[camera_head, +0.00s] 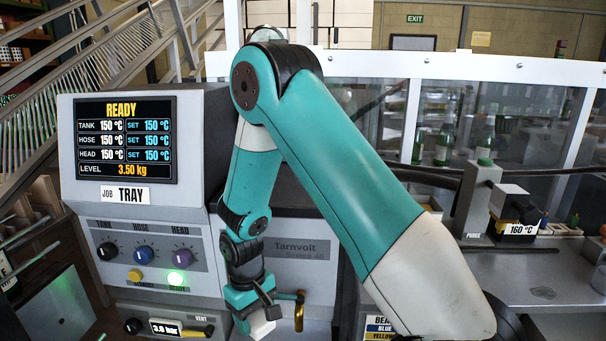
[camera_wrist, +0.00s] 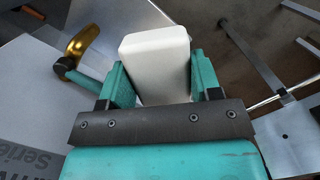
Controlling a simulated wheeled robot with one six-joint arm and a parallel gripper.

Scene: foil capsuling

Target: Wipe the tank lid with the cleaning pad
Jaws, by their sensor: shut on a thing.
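My gripper (camera_wrist: 158,88) is shut on a white block-shaped cleaning pad (camera_wrist: 156,58), one teal finger on each side of it. In the head view my gripper (camera_head: 254,303) hangs low in front of the grey machine, with the pad (camera_head: 262,327) at its lower end. The pad's underside and any contact are hidden. I cannot make out the tank lid in either view; my arm covers the middle of the machine.
The machine's control box (camera_head: 150,195) reads READY, with TANK at 150 °C. A brass-coloured curved handle (camera_head: 299,312) is beside my gripper. A vent gauge (camera_head: 168,327) sits lower left. A bench (camera_head: 545,278) with a 160 °C unit stands right.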

